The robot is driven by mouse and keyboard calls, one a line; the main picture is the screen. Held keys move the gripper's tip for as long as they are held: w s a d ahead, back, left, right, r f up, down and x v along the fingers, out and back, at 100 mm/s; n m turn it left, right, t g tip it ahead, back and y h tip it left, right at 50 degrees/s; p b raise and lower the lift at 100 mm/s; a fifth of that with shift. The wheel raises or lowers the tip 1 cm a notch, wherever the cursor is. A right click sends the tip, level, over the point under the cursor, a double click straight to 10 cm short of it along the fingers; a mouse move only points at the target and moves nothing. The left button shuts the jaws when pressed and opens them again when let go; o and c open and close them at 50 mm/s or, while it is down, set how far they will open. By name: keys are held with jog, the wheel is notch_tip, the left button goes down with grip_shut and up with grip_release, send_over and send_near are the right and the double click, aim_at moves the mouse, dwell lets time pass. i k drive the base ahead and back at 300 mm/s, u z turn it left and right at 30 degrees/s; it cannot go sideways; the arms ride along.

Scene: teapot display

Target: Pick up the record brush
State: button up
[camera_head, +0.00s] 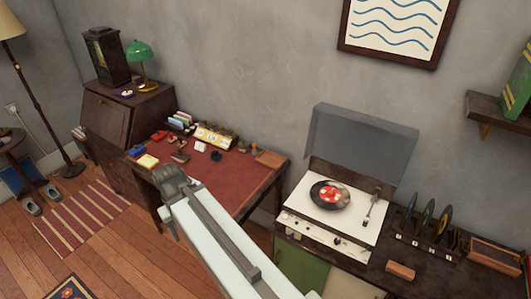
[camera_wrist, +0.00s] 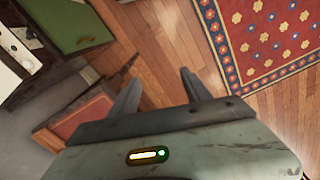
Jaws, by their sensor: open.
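A small reddish-brown block (camera_head: 400,271), which looks like the record brush, lies near the front edge of the dark cabinet top at the lower right of the head view. I cannot make out its bristles. My gripper (camera_head: 172,186) is far to its left, in front of the red-topped desk (camera_head: 235,178). In the wrist view my gripper (camera_wrist: 160,76) has its two fingers spread with nothing between them. The brush does not show clearly in the wrist view.
A record player (camera_head: 335,205) with a raised lid stands left of several upright records (camera_head: 425,222). An open wooden box (camera_head: 495,255) lies right of the block. The desk holds many small items. The wrist view shows bare floor (camera_wrist: 160,40) and a patterned rug (camera_wrist: 265,35).

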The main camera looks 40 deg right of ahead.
aim_at(406, 273)
jog(key=z, duration=1.15)
jog(key=i, duration=0.35)
jog(key=z, duration=1.95)
